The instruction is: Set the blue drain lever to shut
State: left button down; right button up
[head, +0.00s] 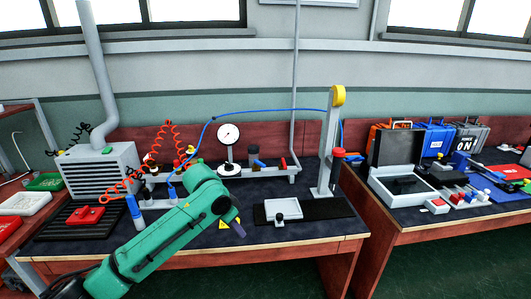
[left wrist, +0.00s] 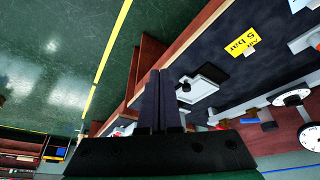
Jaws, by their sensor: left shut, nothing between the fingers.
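A grey pipe manifold (head: 235,171) runs along the back of the dark bench mat, with a round white gauge (head: 229,134) standing on it. A small dark-blue part (head: 259,163) sits on the manifold to the right of the gauge; it may be the drain lever, but its setting is too small to tell. My left gripper (head: 239,229) is over the front of the bench, well apart from the manifold. Its dark fingers (left wrist: 159,75) are together and empty in the left wrist view. My right gripper is not in view.
A red handle (head: 284,163) is at the manifold's right end. A grey stand (head: 328,150) with a yellow top rises to the right, by a small white tray (head: 283,209). A blue hose arcs above the bench. A second bench holds cases and small parts.

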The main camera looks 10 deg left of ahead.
aim_at(257, 162)
jog(key=i, duration=1.8)
